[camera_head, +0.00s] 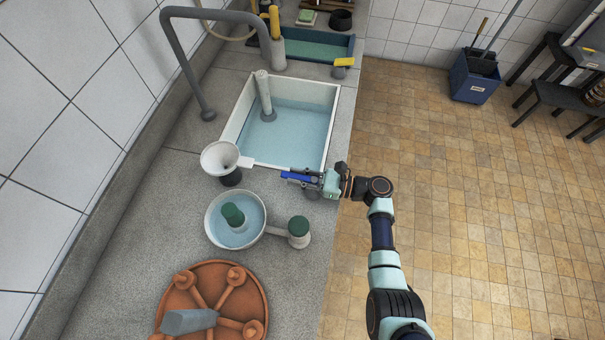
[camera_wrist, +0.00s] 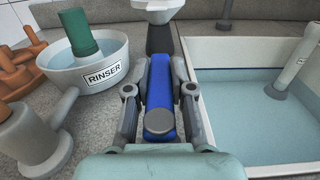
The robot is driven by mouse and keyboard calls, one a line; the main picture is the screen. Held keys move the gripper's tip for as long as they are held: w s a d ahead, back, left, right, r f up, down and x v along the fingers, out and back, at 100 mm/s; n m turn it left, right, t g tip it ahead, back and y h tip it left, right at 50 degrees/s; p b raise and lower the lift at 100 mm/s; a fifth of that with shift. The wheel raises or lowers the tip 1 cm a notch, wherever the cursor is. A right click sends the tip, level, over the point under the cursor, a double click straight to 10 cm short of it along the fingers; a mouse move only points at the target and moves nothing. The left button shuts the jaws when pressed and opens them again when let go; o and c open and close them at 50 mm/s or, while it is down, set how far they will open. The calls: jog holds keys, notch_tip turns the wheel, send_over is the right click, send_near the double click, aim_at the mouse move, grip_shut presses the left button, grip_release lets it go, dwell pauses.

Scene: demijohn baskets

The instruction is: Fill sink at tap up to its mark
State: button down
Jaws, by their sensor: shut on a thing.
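The sink (camera_head: 332,108) is a white-rimmed basin set in the grey counter, with clear bluish water in it; it also shows at the right of the wrist view (camera_wrist: 212,95). A grey standpipe (camera_head: 263,97) stands in the water. A grey bent pipe (camera_head: 180,50) arches from the counter toward a yellow-topped fitting (camera_head: 275,22) behind the sink; I see no running water. My gripper (camera_head: 298,176) is beside the sink's near edge, shut on a blue bar with a grey round end (camera_wrist: 160,92). Its far end is hard to tell.
A white funnel (camera_head: 220,156) on a dark base stands left of my gripper. Nearer are a bowl marked RINSER (camera_wrist: 104,76), a green-topped grey fitting (camera_head: 299,232) and a round terracotta rack (camera_head: 195,285). A green tray (camera_head: 325,48) lies behind the sink. The tiled floor is clear nearby.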

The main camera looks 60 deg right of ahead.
jog(key=c, duration=1)
grip_release()
jog(key=shift+s, duration=0.1)
jog(key=v, duration=1.2)
